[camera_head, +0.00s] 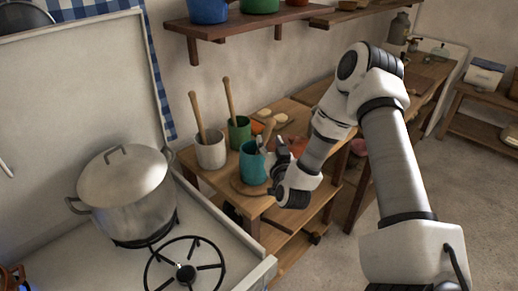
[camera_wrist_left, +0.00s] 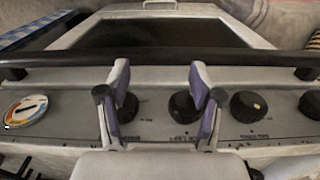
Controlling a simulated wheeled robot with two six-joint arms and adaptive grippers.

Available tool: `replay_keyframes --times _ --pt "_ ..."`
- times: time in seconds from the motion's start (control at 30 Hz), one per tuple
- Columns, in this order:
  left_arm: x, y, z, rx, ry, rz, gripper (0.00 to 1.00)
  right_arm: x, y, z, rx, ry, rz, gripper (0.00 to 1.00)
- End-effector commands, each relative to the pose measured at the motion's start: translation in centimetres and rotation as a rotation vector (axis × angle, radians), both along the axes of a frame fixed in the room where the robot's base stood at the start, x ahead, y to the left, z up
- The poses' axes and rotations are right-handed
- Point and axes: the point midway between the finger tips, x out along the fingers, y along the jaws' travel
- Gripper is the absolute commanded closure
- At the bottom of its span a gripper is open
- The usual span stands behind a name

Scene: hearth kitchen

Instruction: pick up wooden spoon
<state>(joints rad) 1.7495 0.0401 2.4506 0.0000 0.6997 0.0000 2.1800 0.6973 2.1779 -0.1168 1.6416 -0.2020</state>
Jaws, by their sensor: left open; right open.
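Wooden handles, possibly spoons, stand in three crocks on the wooden side table. One handle (camera_head: 198,117) leans in the grey-white crock (camera_head: 211,152), and one (camera_head: 229,98) leans in the green crock (camera_head: 240,133). A shorter one (camera_head: 266,133) rises from the teal crock (camera_head: 253,167). The spoon ends are hidden inside. My right gripper (camera_head: 278,160) is open at the right side of the teal crock; I cannot tell whether it touches. My left gripper (camera_wrist_left: 160,105) is open and empty before the stove's front panel in the left wrist view.
A lidded steel pot (camera_head: 128,200) stands on the stove, left of a bare burner (camera_head: 186,272). A shelf (camera_head: 250,25) with coloured pots hangs above the crocks. In the left wrist view, a dark rail (camera_wrist_left: 160,58) and several knobs (camera_wrist_left: 248,106) lie ahead of the fingers.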

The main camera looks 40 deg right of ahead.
Motion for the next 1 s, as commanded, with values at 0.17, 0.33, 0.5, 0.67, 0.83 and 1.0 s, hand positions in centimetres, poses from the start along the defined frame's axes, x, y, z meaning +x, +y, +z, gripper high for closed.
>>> replay_keyframes --times 0.17,0.33,0.5,0.67,0.83,1.0 --pt "0.0 0.0 1.4 0.000 -0.001 0.000 0.35 2.8 -1.2 0.1 -0.003 0.000 0.002 0.50" --pt "0.0 0.0 1.3 0.000 -0.001 0.000 0.35 3.3 -1.5 -0.2 0.000 0.001 0.002 0.50" --pt "0.0 0.0 1.3 0.000 -0.001 0.000 0.35 3.2 -1.5 -0.2 0.000 0.001 0.002 0.82" --pt "0.0 0.0 1.3 0.000 -0.001 0.000 0.35 3.2 -1.5 -0.2 0.001 0.001 0.002 1.00" --pt "0.0 0.0 1.3 0.000 -0.001 0.000 0.35 3.2 -1.4 -0.2 0.001 0.001 0.002 1.00" --pt "0.0 0.0 1.3 0.000 -0.001 0.000 0.35 3.2 -1.5 0.1 0.001 0.000 0.001 1.00"
